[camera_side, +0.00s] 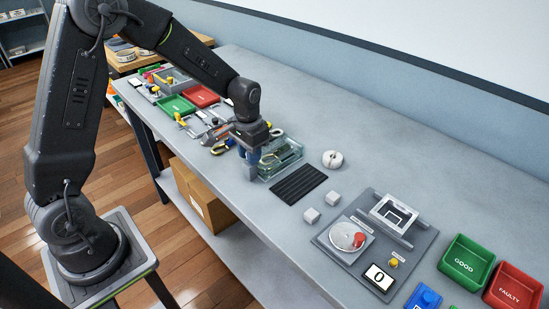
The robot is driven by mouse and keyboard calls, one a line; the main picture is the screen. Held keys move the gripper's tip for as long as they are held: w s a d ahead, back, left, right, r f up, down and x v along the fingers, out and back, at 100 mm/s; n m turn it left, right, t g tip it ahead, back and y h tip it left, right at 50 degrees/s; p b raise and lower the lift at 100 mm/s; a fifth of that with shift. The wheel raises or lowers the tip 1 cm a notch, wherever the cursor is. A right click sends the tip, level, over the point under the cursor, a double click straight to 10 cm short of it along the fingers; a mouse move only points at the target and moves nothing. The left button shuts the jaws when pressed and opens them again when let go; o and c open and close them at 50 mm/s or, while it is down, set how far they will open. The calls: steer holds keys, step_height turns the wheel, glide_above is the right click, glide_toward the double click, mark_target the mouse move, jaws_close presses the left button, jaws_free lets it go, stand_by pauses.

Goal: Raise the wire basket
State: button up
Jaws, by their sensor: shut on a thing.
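My gripper (251,167) points down at the left end of a clear, greenish glass-like tank (284,160) on the grey bench. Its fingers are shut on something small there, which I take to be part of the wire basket. The grip is mostly hidden by the fingers. The basket's wires are too small to make out, so I cannot tell how high the basket stands in the tank.
A black ribbed mat (299,184) lies in front of the tank, and a white round roll (332,159) is to its right. Tools and red and green trays (176,106) crowd the left. The bench behind the tank is clear.

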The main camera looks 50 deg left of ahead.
steer(key=shift+r, duration=2.1)
steer(key=o, duration=0.6)
steer(key=shift+c, duration=0.2)
steer(key=shift+r, duration=2.95)
steer(key=shift+r, duration=0.4)
steer(key=shift+c, duration=1.4)
steer(key=shift+r, duration=2.6)
steer(key=c, duration=0.4)
